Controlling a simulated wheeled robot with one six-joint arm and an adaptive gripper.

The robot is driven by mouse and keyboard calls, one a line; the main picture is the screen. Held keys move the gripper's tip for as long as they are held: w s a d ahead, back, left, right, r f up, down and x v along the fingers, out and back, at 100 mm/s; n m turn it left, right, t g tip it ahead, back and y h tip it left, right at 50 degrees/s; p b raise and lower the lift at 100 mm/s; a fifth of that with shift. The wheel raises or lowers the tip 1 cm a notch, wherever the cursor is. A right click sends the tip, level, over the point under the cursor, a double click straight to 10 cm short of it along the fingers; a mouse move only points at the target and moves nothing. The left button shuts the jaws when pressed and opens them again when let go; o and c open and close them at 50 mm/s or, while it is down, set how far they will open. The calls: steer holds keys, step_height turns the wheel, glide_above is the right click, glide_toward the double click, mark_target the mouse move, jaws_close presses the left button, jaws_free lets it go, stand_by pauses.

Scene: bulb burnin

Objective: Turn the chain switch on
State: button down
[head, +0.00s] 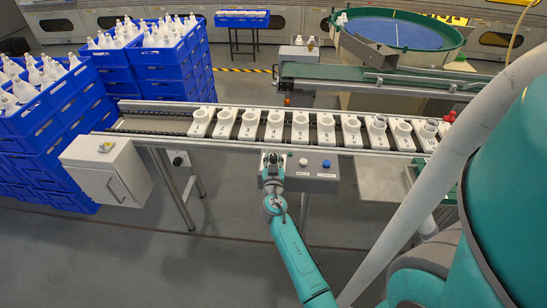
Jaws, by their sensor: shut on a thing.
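A grey control box (325,184) is fixed to the front of the conveyor. It carries a white button (303,162), a blue button (326,164) and small labels too small to read. My gripper (271,158) is at the left end of this box, pointing at its top face. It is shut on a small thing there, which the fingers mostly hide. From its place in the row of controls it looks like the chain switch, but I cannot see which way it is turned.
Numbered white holders (275,125) line the conveyor above the box. A white cabinet (108,170) and a small box with a dark knob (178,159) are to the left. Blue crates (175,65) of white bottle-shaped things stand behind. The floor in front is clear.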

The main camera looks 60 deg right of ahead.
steer(key=m+g+h, duration=0.1)
steer(key=m+g, duration=0.2)
steer(key=g, duration=0.2)
steer(key=m+g+h, duration=0.1)
steer(key=m+g, duration=0.2)
steer(key=g, duration=0.2)
steer(key=shift+w+m, duration=0.2)
steer(key=shift+m, duration=0.2)
steer(key=m+g+y, duration=0.1)
steer(key=m+g, duration=0.2)
steer(key=g, duration=0.2)
steer(key=shift+r, duration=0.1)
steer(key=shift+m+g+y, duration=1)
steer(key=shift+m+g, duration=0.4)
steer(key=shift+g, duration=0.5)
steer(key=shift+s, duration=0.1)
steer(key=c, duration=0.8)
jaws_free()
steer(key=shift+o, duration=0.2)
steer(key=v, duration=1.2)
steer(key=shift+w, duration=0.2)
